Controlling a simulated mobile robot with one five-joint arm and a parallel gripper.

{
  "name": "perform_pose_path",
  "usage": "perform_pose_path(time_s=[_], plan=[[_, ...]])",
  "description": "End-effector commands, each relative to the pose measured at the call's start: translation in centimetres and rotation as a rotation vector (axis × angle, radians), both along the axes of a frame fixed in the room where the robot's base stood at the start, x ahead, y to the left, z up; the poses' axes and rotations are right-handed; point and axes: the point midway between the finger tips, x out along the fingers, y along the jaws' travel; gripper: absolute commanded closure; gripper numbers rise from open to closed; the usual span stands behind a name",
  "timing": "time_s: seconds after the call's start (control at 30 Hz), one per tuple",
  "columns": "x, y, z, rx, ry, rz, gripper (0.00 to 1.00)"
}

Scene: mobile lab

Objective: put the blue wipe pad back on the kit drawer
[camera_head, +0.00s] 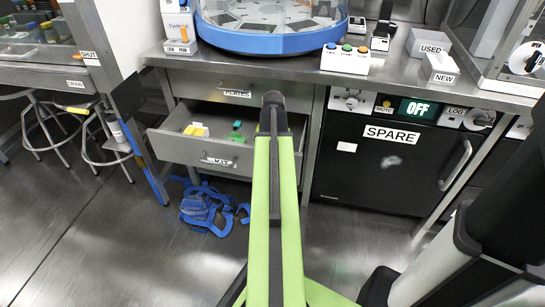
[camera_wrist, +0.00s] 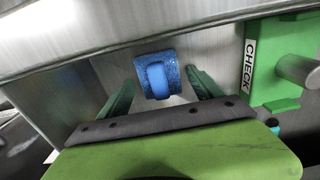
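The blue wipe pad (camera_wrist: 143,86) is a speckled blue piece with a smoother, lighter blue band on its front. In the wrist view it sits between the tips of my gripper's two teal fingers (camera_wrist: 160,76). The fingers stand apart on either side of it; whether they press on it is unclear. The kit drawer (camera_head: 215,161), labelled KIT, is pulled open in the head view. My green arm reaches over its right side and hides the gripper and the pad there. A metal drawer surface (camera_wrist: 112,70) lies behind the pad in the wrist view.
A green block labelled CHECK (camera_wrist: 270,65) stands right of the gripper. In the head view, a yellow item (camera_head: 196,130) and a green item (camera_head: 237,131) lie in the drawer. The closed upper drawer (camera_head: 237,85) is above. Blue loops (camera_head: 200,207) lie on the floor.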

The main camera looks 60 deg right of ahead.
Motion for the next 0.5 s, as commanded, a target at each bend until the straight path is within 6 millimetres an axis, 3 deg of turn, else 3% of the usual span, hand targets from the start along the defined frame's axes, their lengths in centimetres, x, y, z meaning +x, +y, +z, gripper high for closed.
perform_pose_path(time_s=[0.27,0.5], plan=[[0.0,0.0,0.4,0.0,0.0,0.0,0.25],[0.0,0.0,3.8,0.0,0.0,0.0,0.25]])
